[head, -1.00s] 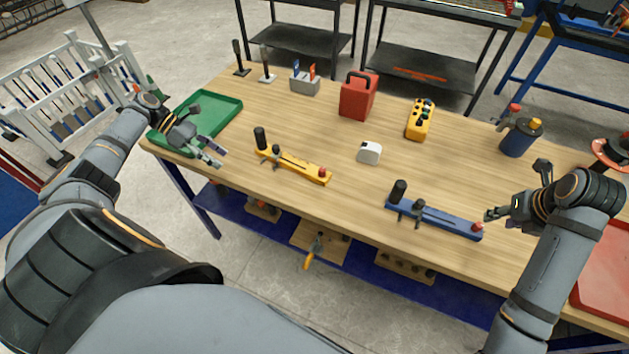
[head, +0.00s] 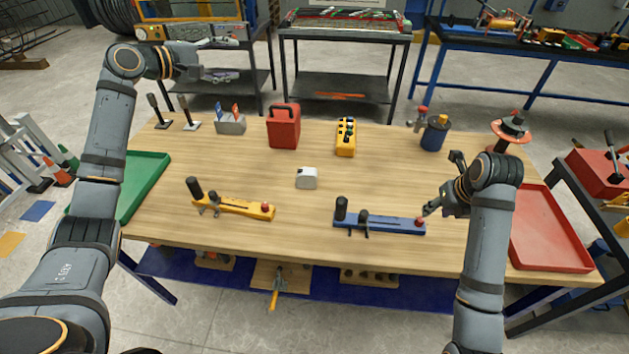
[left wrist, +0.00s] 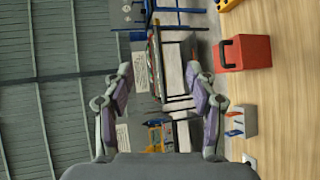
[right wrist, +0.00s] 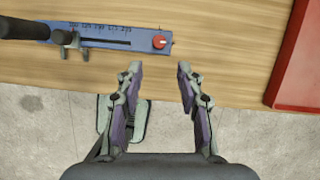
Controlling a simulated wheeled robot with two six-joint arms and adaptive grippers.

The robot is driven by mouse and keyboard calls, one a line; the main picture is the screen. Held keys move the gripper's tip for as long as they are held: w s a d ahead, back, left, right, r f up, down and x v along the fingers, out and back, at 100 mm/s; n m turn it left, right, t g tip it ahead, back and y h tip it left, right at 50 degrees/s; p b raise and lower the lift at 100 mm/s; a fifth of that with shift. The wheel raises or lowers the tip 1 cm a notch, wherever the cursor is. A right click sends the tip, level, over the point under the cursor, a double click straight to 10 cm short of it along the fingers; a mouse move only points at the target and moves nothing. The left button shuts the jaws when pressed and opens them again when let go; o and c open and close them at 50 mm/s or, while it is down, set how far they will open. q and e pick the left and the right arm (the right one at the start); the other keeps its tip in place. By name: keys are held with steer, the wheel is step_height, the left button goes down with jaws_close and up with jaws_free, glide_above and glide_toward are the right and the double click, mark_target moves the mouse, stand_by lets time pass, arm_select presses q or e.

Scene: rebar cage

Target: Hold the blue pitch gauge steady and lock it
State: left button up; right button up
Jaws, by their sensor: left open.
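The blue pitch gauge (head: 388,223) lies flat near the table's front edge, right of the middle. It has a black upright handle (head: 340,207) at its left end, a dark slider (head: 364,223) beside that and a red knob (head: 420,222) at its right end. In the right wrist view the gauge (right wrist: 100,36) shows a number scale and slot, its red knob (right wrist: 159,42) just beyond the fingertips. My right gripper (right wrist: 160,68) is open and empty, just right of the knob and apart from the gauge. My left gripper (head: 228,59) is open and empty, raised at the back left.
A green tray (head: 145,180) is at left, a red tray (head: 548,232) at right. A red can (head: 284,127) and yellow control box (head: 346,138) stand behind.

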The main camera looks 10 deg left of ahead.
arm_select(q)
steer(key=s+d+f+n+g+h, duration=0.1)
steer(key=d+f+n+g+h, duration=0.1)
steer(key=d+f, duration=0.45)
steer(key=d+f+n+g+h, duration=0.1)
steer(key=d+f+g+h, duration=0.15)
steer(key=f, duration=0.75)
steer(key=n+g+h, duration=0.2)
steer(key=n+h, duration=0.3)
steer(key=n, duration=0.2)
glide_toward(341, 209)
steer(key=shift+w+d+f+y, duration=0.25)
steer(key=shift+w+d+f, duration=0.7)
steer(key=shift+w+d, duration=0.1)
steer(key=x, duration=0.7)
steer(key=shift+w+d, duration=0.25)
